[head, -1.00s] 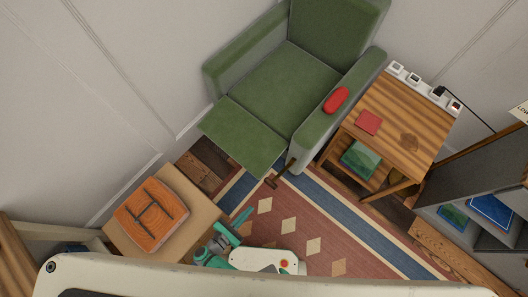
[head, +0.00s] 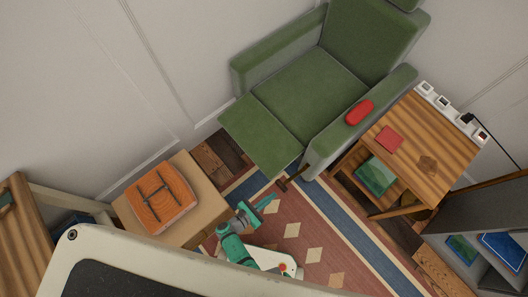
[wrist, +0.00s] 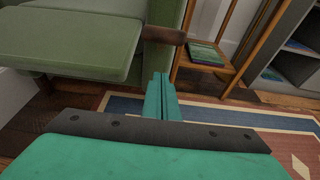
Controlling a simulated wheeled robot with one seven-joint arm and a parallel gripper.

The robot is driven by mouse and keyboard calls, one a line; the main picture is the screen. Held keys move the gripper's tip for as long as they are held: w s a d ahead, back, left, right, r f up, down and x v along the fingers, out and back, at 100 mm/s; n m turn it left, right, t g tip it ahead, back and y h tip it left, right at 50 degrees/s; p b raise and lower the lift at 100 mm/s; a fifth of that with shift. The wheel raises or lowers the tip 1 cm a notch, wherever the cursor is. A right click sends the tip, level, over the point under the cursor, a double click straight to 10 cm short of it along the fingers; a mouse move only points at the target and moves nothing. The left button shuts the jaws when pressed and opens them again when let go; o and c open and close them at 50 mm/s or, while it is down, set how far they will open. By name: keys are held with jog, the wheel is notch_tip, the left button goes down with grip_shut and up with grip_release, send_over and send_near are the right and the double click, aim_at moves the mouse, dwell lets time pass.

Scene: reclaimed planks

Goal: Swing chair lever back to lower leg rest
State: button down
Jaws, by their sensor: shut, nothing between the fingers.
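The green armchair (head: 305,90) stands against the wall with its leg rest (head: 262,137) raised out level in front. The lever (head: 288,180) is a dark brown bar at the chair's side, low beside the armrest. In the wrist view the lever (wrist: 165,36) points to the right from the chair's side, just beyond my fingertips. My teal gripper (head: 270,199) is low over the rug, close to the lever's end. In the wrist view my gripper (wrist: 160,78) is shut and empty, its fingers together below the lever. I cannot tell whether they touch it.
A wooden side table (head: 440,135) with a red book stands right of the chair. A red object (head: 360,111) lies on the armrest. A cardboard box (head: 205,212) with an orange item on top is at left. A grey shelf (head: 490,220) is at right.

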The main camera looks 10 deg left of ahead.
jog(key=shift+w+d+r, duration=0.2)
jog(key=shift+w+r, duration=0.05)
jog(key=shift+r, duration=0.35)
jog(key=shift+w+d+r, duration=0.2)
jog(key=shift+w+r, duration=0.1)
jog(key=shift+r, duration=0.25)
jog(key=shift+w+d+r, duration=0.2)
jog(key=shift+w+r, duration=0.05)
jog(key=shift+r, duration=0.35)
